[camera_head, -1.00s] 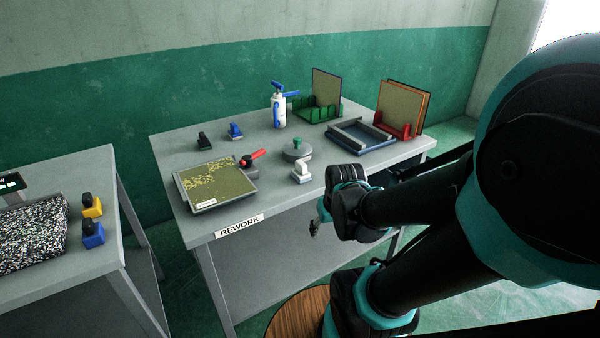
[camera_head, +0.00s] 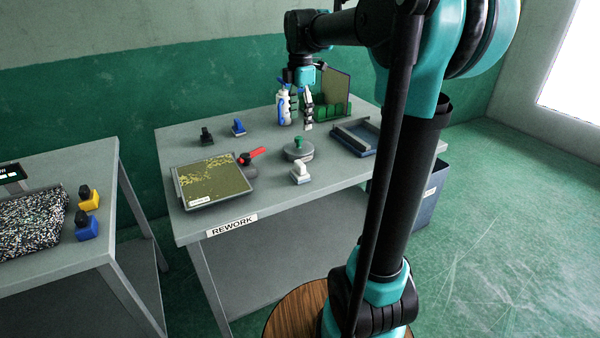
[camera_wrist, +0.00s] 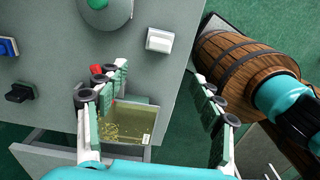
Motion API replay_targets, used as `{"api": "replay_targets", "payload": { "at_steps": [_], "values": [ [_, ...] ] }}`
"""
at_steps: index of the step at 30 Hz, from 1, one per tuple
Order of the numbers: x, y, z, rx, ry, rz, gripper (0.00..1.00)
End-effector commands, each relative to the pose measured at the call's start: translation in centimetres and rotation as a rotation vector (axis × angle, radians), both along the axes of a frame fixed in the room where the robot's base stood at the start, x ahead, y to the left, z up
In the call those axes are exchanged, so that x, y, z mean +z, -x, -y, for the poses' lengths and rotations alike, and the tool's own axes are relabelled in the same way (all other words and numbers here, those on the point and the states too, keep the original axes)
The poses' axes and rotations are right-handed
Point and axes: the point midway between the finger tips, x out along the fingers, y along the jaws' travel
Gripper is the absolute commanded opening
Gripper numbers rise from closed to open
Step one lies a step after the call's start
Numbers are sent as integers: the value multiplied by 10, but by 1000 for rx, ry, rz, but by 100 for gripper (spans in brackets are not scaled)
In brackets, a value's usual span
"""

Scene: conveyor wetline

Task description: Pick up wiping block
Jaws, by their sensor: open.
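A small white block (camera_head: 299,178) with a raised top sits on the rework table (camera_head: 290,208), near its front edge. It also shows in the wrist view (camera_wrist: 159,40), at the upper middle. A black block (camera_head: 206,137) and a blue block (camera_head: 238,127) of similar form stand at the back left of the table. I cannot tell by looks which one is the wiping block. My gripper (camera_head: 308,124) hangs above the back of the table, behind the white block.
A round grey pot with a green knob (camera_head: 298,150) stands close behind the white block. A board in a tray (camera_head: 213,182) and a red-handled tool (camera_head: 251,157) lie to the left. A spray bottle (camera_head: 283,107), green rack (camera_head: 332,105) and blue frame (camera_head: 355,138) stand behind.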

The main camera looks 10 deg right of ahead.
Motion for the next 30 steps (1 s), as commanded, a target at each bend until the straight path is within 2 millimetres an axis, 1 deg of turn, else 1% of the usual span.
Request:
{"api": "replay_targets", "payload": {
  "at_steps": [5, 15, 19, 26, 30],
  "values": [
    [-28, 0, 0, 4, 0, -1, 67],
    [-94, 0, 0, 2, 0, 0, 67],
    [-111, 0, 0, 2, 0, 0, 67],
    [-125, -1, 1, 1, 0, 0, 67],
    [-144, -2, 4, 1, 0, 0, 67]
  ]
}}
